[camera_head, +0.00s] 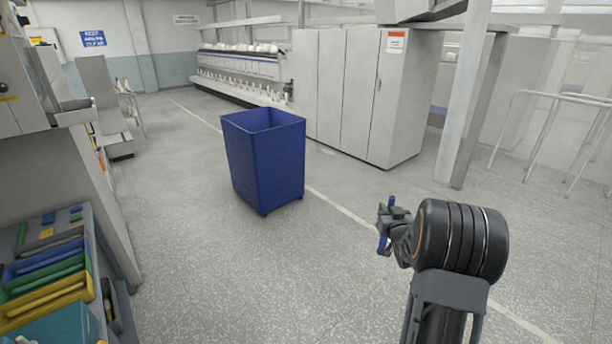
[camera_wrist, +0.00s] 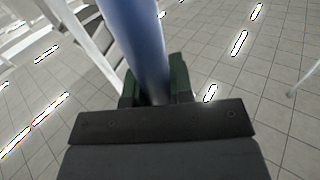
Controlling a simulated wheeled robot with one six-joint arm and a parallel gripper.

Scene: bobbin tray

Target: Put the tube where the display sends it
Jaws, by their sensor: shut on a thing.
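My gripper (camera_head: 385,226) is at the right in the head view, raised above the open floor. In the wrist view my gripper (camera_wrist: 154,95) is shut on a blue tube (camera_wrist: 137,35), which runs up between the dark green fingers and out of the top of the picture. In the head view only a small blue piece of the tube shows at the fingers. No display that I can make out shows in either view.
A tall blue bin (camera_head: 263,165) stands open on the floor at the centre. At the left is a shelf with coloured trays (camera_head: 45,290) holding tubes. Grey cabinets (camera_head: 355,95) and a spinning machine (camera_head: 240,75) stand behind. The floor between the bin and my arm is clear.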

